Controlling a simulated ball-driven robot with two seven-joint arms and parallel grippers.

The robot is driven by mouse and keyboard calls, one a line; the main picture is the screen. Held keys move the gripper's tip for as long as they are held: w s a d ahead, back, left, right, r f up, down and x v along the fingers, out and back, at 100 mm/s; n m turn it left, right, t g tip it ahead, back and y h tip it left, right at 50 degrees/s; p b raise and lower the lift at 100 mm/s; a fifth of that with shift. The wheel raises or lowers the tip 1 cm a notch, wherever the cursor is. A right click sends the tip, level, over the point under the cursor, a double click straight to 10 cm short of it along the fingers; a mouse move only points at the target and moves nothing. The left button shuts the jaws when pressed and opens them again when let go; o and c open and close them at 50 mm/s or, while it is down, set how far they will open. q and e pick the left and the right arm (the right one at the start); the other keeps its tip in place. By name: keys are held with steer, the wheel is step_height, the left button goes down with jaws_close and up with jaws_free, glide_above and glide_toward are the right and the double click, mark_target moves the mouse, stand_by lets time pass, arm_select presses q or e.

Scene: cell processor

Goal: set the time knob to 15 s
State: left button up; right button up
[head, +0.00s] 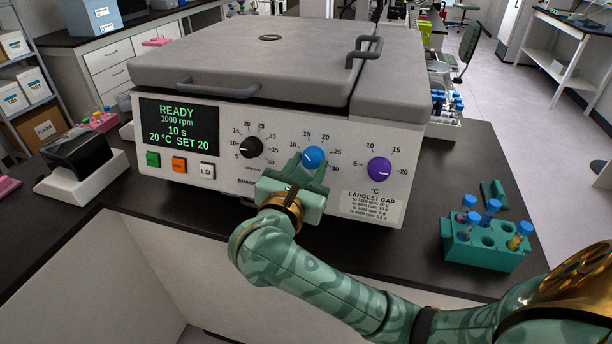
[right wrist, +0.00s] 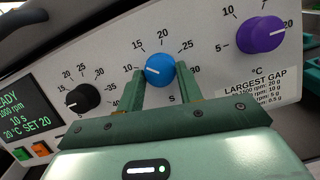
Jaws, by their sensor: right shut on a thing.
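The time knob (head: 313,157) is the blue one in the middle of the machine's front panel, with an "S" below it in the right wrist view (right wrist: 160,69). Its white line points left, near the 10 mark. The display (head: 178,128) reads READY, 1000 rpm, 10 s, 20 °C SET 20. My right gripper (head: 311,170) has its green fingers on either side of the blue knob and is shut on it. In the right wrist view the fingers (right wrist: 160,84) reach the knob's lower sides. My left gripper is not in view.
A black knob (head: 250,148) is left of the blue one and a purple knob (head: 379,170) is right of it. Green, orange and LID buttons (head: 207,170) sit below the display. A teal tube rack (head: 485,252) stands on the bench at the right.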

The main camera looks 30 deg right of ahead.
steer(key=m+b, duration=0.1)
steer(key=m+g+b, duration=0.1)
steer(key=m+b, duration=0.1)
steer(key=shift+w+a+f+m+h, duration=0.15)
steer(key=shift+f+m+h, duration=0.15)
steer(key=shift+m+h, duration=0.1)
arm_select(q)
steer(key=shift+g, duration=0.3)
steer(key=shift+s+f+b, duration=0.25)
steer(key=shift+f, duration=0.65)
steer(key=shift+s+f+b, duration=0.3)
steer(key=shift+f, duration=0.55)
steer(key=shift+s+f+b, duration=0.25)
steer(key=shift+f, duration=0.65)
arm_select(e)
steer(key=shift+r+m+g, duration=0.2)
steer(key=shift+m+g, duration=0.4)
steer(key=shift+m, duration=0.6)
steer(key=shift+r, duration=0.1)
steer(key=o, duration=1)
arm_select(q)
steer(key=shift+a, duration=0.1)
